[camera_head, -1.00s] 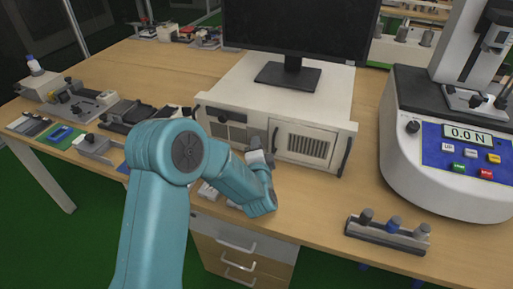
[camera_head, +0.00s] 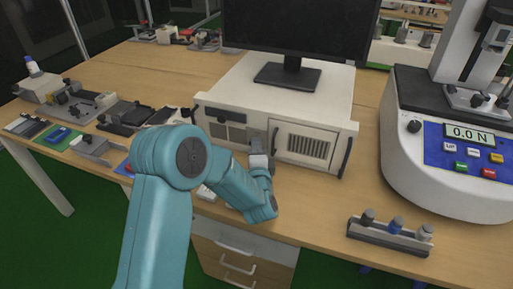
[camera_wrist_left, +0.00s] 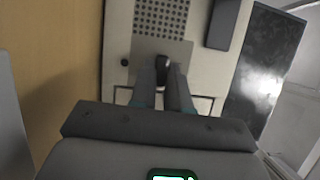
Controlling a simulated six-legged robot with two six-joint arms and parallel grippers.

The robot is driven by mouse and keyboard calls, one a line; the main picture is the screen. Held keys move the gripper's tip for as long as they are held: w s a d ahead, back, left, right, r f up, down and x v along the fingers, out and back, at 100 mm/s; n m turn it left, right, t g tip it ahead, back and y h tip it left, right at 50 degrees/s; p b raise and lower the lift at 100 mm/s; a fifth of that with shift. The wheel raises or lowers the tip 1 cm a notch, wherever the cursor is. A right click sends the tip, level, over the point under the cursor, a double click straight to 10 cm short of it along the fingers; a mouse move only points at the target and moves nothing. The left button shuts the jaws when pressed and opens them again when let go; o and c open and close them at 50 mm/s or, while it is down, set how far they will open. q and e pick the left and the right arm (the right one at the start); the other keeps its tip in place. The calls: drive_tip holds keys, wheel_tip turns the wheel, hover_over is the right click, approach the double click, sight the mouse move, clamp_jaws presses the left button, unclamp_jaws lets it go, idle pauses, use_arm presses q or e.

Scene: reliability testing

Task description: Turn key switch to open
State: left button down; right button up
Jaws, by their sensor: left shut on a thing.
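The key switch (camera_wrist_left: 163,60) shows in the left wrist view as a small black part on the grey plate of the white computer case. In the head view, the switch is hidden behind my left gripper (camera_head: 258,148), at the middle of the front of the white case (camera_head: 306,118). The left wrist view shows both fingers of my left gripper (camera_wrist_left: 163,78) close on either side of the black key switch, shut on it. The key's exact angle is too small to tell. My right gripper is in neither view.
A monitor (camera_head: 292,72) stands on the case. A force tester (camera_head: 450,130) stands at right, with a small rack of knobs (camera_head: 388,238) in front. Fixtures (camera_head: 82,103) cover the left table. Bare wood (camera_head: 310,195) lies before the case.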

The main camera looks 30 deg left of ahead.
use_arm(q)
drive_tip(key=c, duration=1.1)
unclamp_jaws()
drive_tip(key=shift+a, duration=0.1)
drive_tip(key=v, duration=1.2)
drive_tip(key=shift+s+d+f, duration=0.1)
drive_tip(key=shift+s+d, duration=0.05)
drive_tip(key=shift+d, duration=0.1)
drive_tip(key=shift+s+d+r+p, duration=0.2)
drive_tip(key=shift+s+d+p, duration=0.15)
drive_tip(key=shift+s+p, duration=0.2)
drive_tip(key=shift+s+d+r+p, duration=0.15)
drive_tip(key=shift+s+d+p, duration=0.2)
drive_tip(key=shift+s+p, duration=0.15)
drive_tip(key=shift+s+d+f+p, duration=0.2)
drive_tip(key=shift+s+d+p, duration=0.05)
drive_tip(key=shift+s+p, duration=0.25)
drive_tip(key=shift+s+d+f, duration=0.1)
